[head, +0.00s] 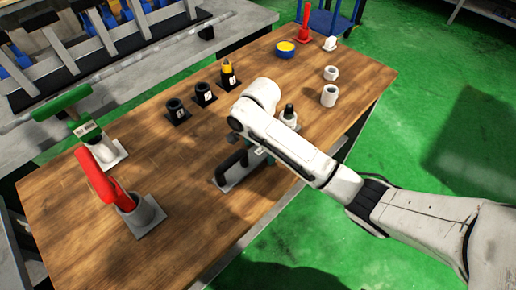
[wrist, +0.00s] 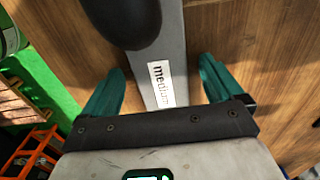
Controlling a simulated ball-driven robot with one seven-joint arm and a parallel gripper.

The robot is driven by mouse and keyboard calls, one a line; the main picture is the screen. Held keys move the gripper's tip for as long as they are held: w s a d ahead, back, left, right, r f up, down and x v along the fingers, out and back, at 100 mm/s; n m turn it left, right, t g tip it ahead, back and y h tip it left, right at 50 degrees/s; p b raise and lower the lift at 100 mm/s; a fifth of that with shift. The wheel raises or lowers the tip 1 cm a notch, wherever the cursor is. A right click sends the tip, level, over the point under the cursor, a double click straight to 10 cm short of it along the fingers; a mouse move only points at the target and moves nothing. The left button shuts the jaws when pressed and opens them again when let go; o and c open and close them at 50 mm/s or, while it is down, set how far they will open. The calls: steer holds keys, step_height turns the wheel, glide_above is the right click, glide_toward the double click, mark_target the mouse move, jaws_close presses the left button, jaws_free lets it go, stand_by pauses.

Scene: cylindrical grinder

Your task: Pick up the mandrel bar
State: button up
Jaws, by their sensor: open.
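My gripper (wrist: 162,68) is open, its two teal fingers on either side of a grey strip with a "medium" label (wrist: 161,84) in the wrist view. Nothing is clearly held between them. A dark rounded part (wrist: 122,18) overlaps the strip at the top. In the head view, a black arched handle (head: 232,162) on a grey base (head: 226,184) stands beside my gripper, which is mostly hidden by my arm. A dark-topped pale piece (head: 289,114) stands just behind my wrist. I cannot tell for certain which piece is the mandrel bar.
The wooden table (head: 185,220) holds a red-handled tool in a grey cup (head: 141,214), a green-handled piece (head: 62,102), labelled black holders (head: 205,94), a yellow-topped tin (head: 285,48) and white rings (head: 329,96). The table's front left is clear. A grinder (head: 100,45) stands behind.

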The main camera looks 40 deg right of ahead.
steer(key=shift+c, duration=0.3)
steer(key=shift+r, duration=0.1)
jaws_close()
stand_by(0.4)
